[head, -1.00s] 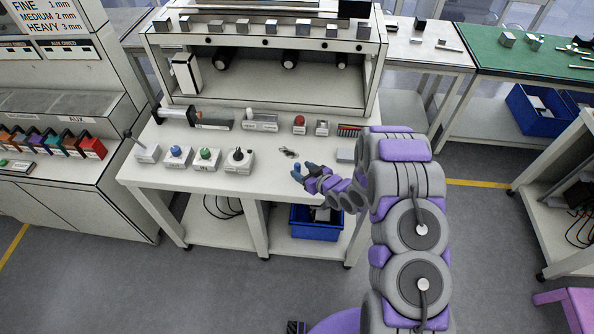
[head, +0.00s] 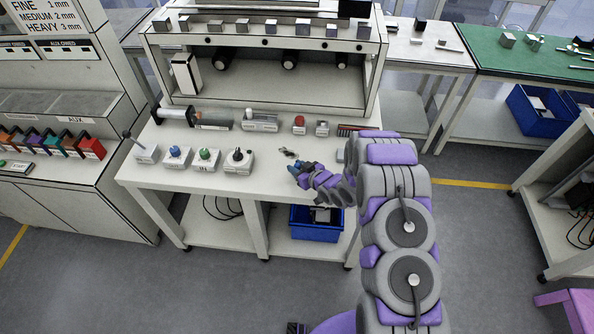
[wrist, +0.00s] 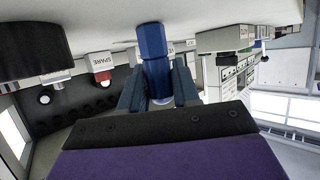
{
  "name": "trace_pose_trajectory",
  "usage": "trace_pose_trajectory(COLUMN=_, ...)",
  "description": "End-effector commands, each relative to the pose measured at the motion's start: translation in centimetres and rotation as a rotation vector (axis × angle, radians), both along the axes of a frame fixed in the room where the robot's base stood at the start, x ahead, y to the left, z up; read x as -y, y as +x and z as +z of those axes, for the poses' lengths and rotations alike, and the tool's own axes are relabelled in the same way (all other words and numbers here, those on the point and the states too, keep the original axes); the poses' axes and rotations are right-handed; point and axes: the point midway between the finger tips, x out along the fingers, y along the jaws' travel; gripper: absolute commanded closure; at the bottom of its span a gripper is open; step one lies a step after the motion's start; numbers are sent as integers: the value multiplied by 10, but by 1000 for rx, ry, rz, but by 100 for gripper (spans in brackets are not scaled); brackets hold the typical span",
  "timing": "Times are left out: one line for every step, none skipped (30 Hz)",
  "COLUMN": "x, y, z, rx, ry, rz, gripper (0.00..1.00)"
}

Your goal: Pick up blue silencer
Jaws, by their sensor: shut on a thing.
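The blue silencer (wrist: 153,45) is a small blue hexagonal and cylindrical piece, seen in the wrist view between the fingers of my gripper (wrist: 157,85). The fingers are shut on it, one on each side, and hide part of it. In the head view my gripper (head: 297,168) is at the front right of the white workbench, low over its top. The silencer is too small there to separate clearly from the fingers. I cannot tell whether it still touches the bench top.
The workbench (head: 215,185) carries several control boxes, such as one with a blue knob (head: 174,152) and one with a green knob (head: 206,153), left of my gripper. A small metal part (head: 288,152) lies just behind it. A blue bin (head: 316,228) stands on the lower shelf.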

Motion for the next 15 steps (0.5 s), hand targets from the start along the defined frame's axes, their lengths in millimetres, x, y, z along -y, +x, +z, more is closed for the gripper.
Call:
trace_pose_trajectory(x=0, y=0, z=0, rx=0, ry=0, rz=0, gripper=88)
trace_pose_trajectory(x=0, y=0, z=0, rx=0, ry=0, rz=0, gripper=91)
trace_pose_trajectory(x=0, y=0, z=0, rx=0, ry=0, rz=0, gripper=95)
trace_pose_trajectory(x=0, y=0, z=0, rx=0, ry=0, rz=0, gripper=98)
trace_pose_trajectory(x=0, y=0, z=0, rx=0, ry=0, rz=0, gripper=98)
trace_pose_trajectory(x=0, y=0, z=0, rx=0, ry=0, rz=0, gripper=98)
trace_pose_trajectory(x=0, y=0, z=0, rx=0, ry=0, rz=0, gripper=98)
trace_pose_trajectory(x=0, y=0, z=0, rx=0, ry=0, rz=0, gripper=98)
trace_pose_trajectory(x=0, y=0, z=0, rx=0, ry=0, rz=0, gripper=98)
trace_pose_trajectory(x=0, y=0, z=0, rx=0, ry=0, rz=0, gripper=98)
trace_pose_trajectory(x=0, y=0, z=0, rx=0, ry=0, rz=0, gripper=98)
trace_pose_trajectory(x=0, y=0, z=1, rx=0, ry=0, rz=0, gripper=98)
trace_pose_trajectory(x=0, y=0, z=1, rx=0, ry=0, rz=0, gripper=98)
trace_pose_trajectory(x=0, y=0, z=2, rx=0, ry=0, rz=0, gripper=98)
trace_pose_trajectory(x=0, y=0, z=4, rx=0, ry=0, rz=0, gripper=98)
